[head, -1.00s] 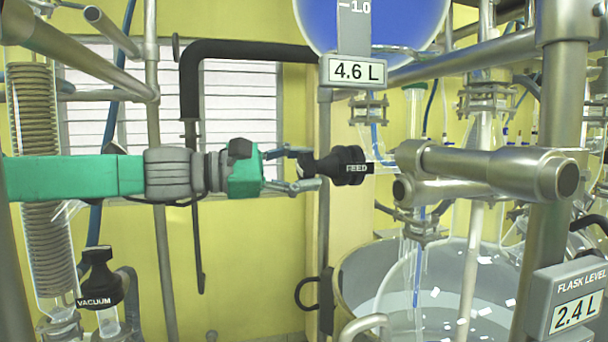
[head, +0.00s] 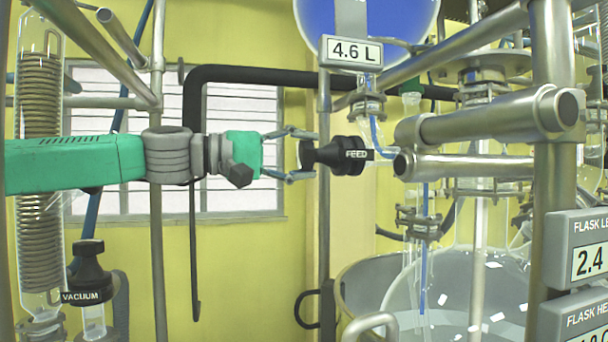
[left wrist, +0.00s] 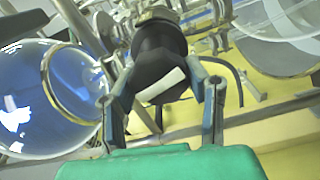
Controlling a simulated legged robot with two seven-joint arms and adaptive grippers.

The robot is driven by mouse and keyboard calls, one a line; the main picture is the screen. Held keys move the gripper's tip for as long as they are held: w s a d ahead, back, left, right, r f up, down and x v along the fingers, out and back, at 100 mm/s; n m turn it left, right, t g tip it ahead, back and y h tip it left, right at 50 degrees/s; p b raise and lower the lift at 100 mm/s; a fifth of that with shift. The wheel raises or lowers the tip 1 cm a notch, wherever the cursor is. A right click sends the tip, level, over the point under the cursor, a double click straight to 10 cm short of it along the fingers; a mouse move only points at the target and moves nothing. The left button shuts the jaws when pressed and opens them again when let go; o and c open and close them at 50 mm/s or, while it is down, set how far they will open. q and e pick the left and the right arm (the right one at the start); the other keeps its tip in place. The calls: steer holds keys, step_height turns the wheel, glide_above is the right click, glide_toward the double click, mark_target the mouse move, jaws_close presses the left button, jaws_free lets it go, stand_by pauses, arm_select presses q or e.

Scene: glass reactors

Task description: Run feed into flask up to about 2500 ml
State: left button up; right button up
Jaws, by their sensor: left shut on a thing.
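The black FEED valve knob (head: 342,156) sits on a horizontal glass stem at centre. My left gripper (head: 313,155) reaches it from the left and is shut on its end. In the left wrist view the dark knob (left wrist: 158,65) is between the two fingers (left wrist: 163,98). The blue-filled feed vessel (head: 365,22) hangs above; its display (head: 350,51) reads 4.6 L. The large glass flask (head: 465,300) is at lower right. The flask level display (head: 588,262) shows 2.4, with its right part cut off. My right gripper is not in view.
Steel frame tubes (head: 480,122) surround the flask, and a thick post (head: 553,200) stands at right. A black VACUUM knob (head: 88,275) is at lower left beside a coiled glass condenser (head: 40,130). A black pipe (head: 260,74) runs behind my gripper.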

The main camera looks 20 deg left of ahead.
arm_select(q)
steer(key=m+b, duration=0.1)
steer(key=f+m+b, duration=0.1)
steer(key=m, duration=0.1)
steer(key=shift+d, duration=0.15)
steer(key=shift+m+b, duration=1)
steer(key=shift+m, duration=0.4)
steer(key=o, duration=1.2)
steer(key=shift+c, duration=0.2)
steer(key=shift+w+r, duration=0.1)
steer(key=shift+r, duration=0.1)
